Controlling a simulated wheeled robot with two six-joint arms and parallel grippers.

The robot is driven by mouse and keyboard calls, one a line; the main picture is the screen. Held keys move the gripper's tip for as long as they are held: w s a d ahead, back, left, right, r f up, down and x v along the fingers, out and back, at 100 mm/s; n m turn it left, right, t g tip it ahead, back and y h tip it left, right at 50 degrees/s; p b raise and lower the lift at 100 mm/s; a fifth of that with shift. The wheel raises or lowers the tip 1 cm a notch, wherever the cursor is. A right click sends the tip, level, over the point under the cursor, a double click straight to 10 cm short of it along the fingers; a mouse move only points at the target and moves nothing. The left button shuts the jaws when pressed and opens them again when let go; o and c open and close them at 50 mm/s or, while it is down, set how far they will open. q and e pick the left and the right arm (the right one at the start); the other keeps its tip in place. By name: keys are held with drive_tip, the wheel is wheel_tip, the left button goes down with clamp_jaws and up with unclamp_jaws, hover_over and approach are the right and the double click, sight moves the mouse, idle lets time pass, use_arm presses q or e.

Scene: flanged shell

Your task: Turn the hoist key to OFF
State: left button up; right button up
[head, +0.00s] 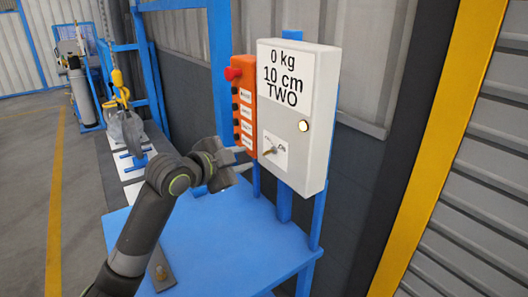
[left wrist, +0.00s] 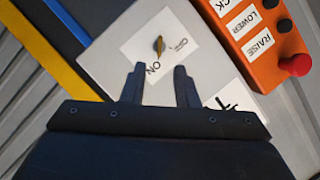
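The hoist key (head: 271,151) is a small brass key in the white label plate on the lower front of the pale control box (head: 315,110). In the left wrist view the key (left wrist: 158,46) sits just beyond my fingertips, its long side lying roughly in line with the printed ON. A second printed word, partly legible, is to its right. My left gripper (head: 243,160) is open and empty in front of the box, its two fingers (left wrist: 157,75) spread apart, short of the key. My right gripper is not in view.
An orange pendant (head: 246,105) with a red knob and labelled buttons stands left of the box. The box display reads 0 kg, 10 cm, TWO, above a lit round lamp (head: 303,126). A blue table (head: 220,240) lies below. A hoist hook (head: 121,90) hangs behind left.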

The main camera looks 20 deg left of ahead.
sight(265, 153)
use_arm(q)
drive_tip(key=p+x, duration=0.1)
drive_tip(key=x, duration=0.8)
drive_tip(key=shift+w+p, duration=0.1)
drive_tip(key=shift+p, duration=0.2)
clamp_jaws()
